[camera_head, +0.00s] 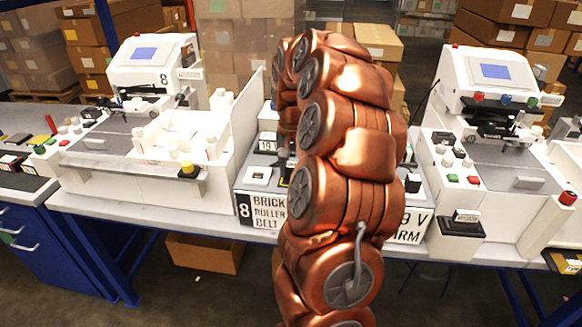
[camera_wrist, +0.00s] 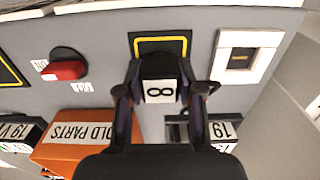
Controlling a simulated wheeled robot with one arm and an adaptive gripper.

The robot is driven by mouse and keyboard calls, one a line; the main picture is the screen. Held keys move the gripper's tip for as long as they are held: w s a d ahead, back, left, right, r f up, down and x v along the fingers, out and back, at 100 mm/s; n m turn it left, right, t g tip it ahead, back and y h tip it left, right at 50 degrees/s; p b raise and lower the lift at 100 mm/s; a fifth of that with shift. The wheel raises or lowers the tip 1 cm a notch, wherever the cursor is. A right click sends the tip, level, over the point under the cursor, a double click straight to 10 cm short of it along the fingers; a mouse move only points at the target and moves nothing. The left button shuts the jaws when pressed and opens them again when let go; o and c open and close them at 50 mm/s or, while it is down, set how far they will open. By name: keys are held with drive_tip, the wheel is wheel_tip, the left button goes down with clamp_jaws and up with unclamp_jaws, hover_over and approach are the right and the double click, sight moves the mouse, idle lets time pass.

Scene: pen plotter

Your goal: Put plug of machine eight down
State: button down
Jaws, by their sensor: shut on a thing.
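The plug of machine eight (camera_wrist: 158,72), black with a white label marked 8, is between the fingers of my gripper (camera_wrist: 160,90) in the wrist view. My gripper is shut on it. The plug's far end overlaps a yellow-outlined dark square (camera_wrist: 160,36) on the grey surface; I cannot tell whether it touches. A white-framed socket (camera_wrist: 240,56) is to the right. In the head view, machine eight (camera_head: 150,68), white with an 8 on it, stands at the left. My copper arm hides most of the plug area there.
Another white machine (camera_head: 490,75) stands at the right in the head view.

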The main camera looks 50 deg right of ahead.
sight(291, 165)
drive_tip(key=shift+f, duration=0.15)
drive_tip(key=c, duration=0.7)
unclamp_jaws()
drive_tip(key=shift+c, duration=0.2)
wheel_tip(291, 165, up, 12)
drive_tip(key=b, duration=0.2)
drive_tip(key=shift+r, duration=0.2)
